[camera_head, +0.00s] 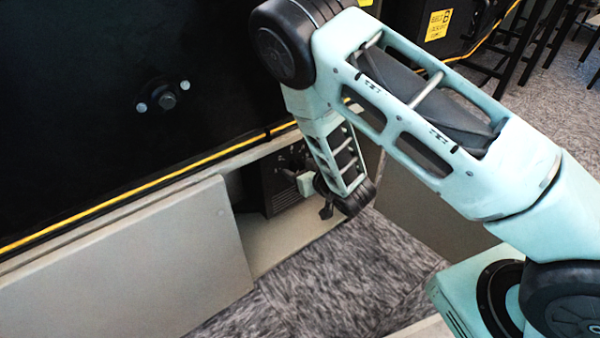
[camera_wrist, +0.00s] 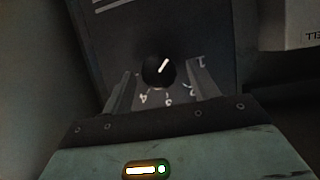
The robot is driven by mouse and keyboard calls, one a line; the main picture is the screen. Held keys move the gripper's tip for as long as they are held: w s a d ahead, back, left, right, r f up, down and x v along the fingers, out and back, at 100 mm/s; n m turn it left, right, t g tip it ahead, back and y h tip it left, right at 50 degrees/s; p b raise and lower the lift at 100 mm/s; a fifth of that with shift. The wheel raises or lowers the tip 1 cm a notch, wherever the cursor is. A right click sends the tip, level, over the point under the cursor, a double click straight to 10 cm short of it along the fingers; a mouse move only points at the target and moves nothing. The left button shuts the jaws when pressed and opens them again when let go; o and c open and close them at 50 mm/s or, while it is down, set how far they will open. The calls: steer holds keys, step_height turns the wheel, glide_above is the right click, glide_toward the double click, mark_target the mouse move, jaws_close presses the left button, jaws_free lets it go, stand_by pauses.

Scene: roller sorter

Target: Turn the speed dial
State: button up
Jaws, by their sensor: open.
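The speed dial (camera_wrist: 155,71) is a round black knob with a white pointer mark, in the middle of the wrist view. Its pointer slants to the upper right. White numerals 1, 2, 3 and 4 show on the dark panel around its lower side. My gripper (camera_wrist: 161,72) is open, one finger to the left of the knob and one to the right. I cannot tell whether either finger touches it. In the head view my gripper (camera_head: 306,184) is at the dark control box (camera_head: 274,188), low in a recess; the dial is not discernible there.
A beige panel (camera_head: 120,265) stands left of the recess, and another panel (camera_head: 425,215) is to its right. A black machine wall (camera_head: 80,100) with a yellow stripe rises above. In the wrist view a pale box (camera_wrist: 300,22) is at the upper right.

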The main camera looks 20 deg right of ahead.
steer(key=shift+w+a, duration=0.1)
steer(key=shift+w, duration=0.2)
steer(key=shift+f, duration=0.1)
steer(key=c, duration=1)
steer(key=shift+p, duration=0.3)
steer(key=shift+d+r+m+y+p, duration=0.2)
steer(key=shift+m+y+p, duration=0.2)
steer(key=shift+m+p, duration=0.15)
steer(key=shift+d+m+y+p, duration=0.1)
steer(key=shift+m+y+p, duration=0.4)
steer(key=shift+m+p, duration=0.35)
steer(key=m+y+p, duration=0.2)
steer(key=m, duration=0.1)
steer(key=shift+f+g, duration=0.2)
steer(key=shift+g, duration=0.2)
steer(key=shift+f+y, duration=0.1)
steer(key=shift+y, duration=0.2)
